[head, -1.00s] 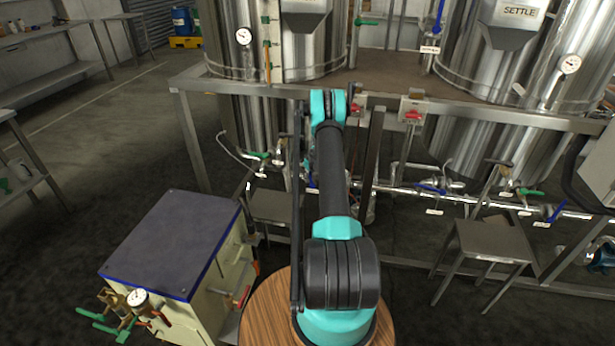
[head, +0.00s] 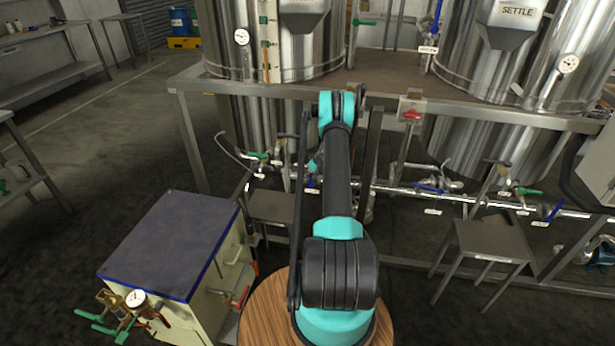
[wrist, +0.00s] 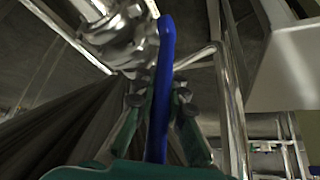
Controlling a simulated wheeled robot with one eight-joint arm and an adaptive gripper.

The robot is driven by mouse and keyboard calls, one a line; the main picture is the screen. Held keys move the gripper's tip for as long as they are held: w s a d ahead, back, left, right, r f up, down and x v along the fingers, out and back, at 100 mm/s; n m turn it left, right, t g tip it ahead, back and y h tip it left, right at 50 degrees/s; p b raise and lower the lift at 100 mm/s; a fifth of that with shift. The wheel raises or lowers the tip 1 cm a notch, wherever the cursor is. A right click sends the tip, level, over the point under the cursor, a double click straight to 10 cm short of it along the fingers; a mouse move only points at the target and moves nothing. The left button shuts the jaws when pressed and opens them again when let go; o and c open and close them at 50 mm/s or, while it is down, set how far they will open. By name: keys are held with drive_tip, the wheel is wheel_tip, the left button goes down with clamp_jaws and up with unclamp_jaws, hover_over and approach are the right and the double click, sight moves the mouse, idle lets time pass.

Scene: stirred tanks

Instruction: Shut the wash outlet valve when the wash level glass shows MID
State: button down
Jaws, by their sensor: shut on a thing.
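In the wrist view my gripper (wrist: 160,102) has its two green fingers closed on a blue valve lever (wrist: 166,45). The lever runs up between the fingers beside a metal valve body (wrist: 125,38). In the head view my arm hides most of the gripper; a small blue piece (head: 311,183) shows by the pipe to the left of the arm. A narrow level glass (head: 266,60) stands on the front of the left tank (head: 305,60), with small marks and an orange lower part. Its marks are too small to read, and that tank's name plate is cut off.
The right tank (head: 490,70) is labelled SETTLE. A steel frame rail (head: 480,112) crosses in front of the tanks. A low cabinet (head: 170,245) stands at left, a steel stool (head: 488,240) at right. Other valves with green, red and blue handles line the pipes.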

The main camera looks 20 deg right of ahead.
drive_tip(key=c, duration=1.5)
unclamp_jaws()
drive_tip(key=shift+c, duration=0.2)
drive_tip(key=shift+s, duration=0.1)
drive_tip(key=v, duration=1.2)
